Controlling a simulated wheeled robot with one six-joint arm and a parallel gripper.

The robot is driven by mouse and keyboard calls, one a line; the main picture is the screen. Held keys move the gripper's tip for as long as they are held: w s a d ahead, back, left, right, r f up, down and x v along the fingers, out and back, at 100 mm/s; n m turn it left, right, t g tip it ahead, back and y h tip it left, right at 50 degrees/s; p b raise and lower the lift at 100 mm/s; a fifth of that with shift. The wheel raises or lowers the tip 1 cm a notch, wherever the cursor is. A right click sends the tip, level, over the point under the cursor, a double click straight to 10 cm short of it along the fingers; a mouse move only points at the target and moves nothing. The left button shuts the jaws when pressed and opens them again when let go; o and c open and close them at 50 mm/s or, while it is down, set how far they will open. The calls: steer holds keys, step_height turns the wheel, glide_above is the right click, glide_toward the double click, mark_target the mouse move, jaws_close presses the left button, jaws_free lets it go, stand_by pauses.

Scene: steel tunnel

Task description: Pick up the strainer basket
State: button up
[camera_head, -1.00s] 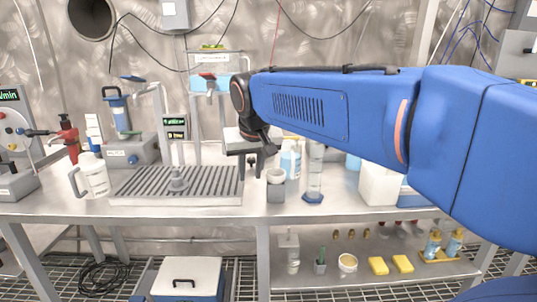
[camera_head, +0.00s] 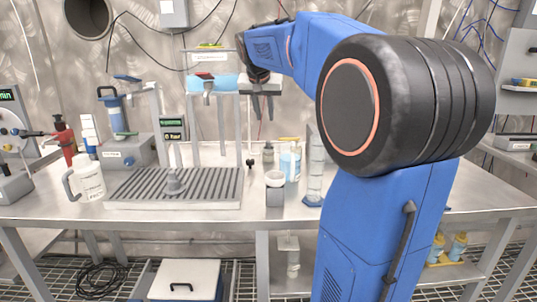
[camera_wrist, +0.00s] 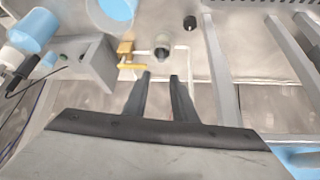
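I cannot surely identify the strainer basket. A small white cup-like piece (camera_head: 275,178) sits on a grey block on the bench in the head view; it may be the basket. A grey cone-shaped piece (camera_head: 174,181) stands on the slatted drain rack (camera_head: 215,190) to its left. My gripper (camera_head: 264,117) is raised above the bench, fingers down and apart, well above the white piece. In the wrist view my gripper (camera_wrist: 160,76) shows a gap between its fingers with nothing in it. A small pale round vessel with a dark centre (camera_wrist: 162,45) appears beyond the fingertips.
A blue-and-white bottle (camera_head: 290,162) and a clear cylinder (camera_head: 315,170) stand right of the white piece. A small dark-topped bottle (camera_head: 268,153) stands behind it. A white jug (camera_head: 88,178) stands left of the rack.

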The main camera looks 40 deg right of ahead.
glide_toward(268, 142)
steer(key=d+f, duration=0.1)
steer(key=f, duration=0.1)
steer(key=shift+w+r+x, duration=0.1)
steer(key=shift+w+x, duration=0.05)
steer(key=shift+x, duration=0.95)
steer(key=shift+w+r+x, duration=0.1)
steer(key=shift+w+x, duration=0.1)
steer(key=shift+x, duration=0.9)
steer(key=shift+w+r+x, duration=0.1)
steer(key=shift+w+x, duration=0.05)
steer(key=shift+x, duration=0.9)
jaws_close()
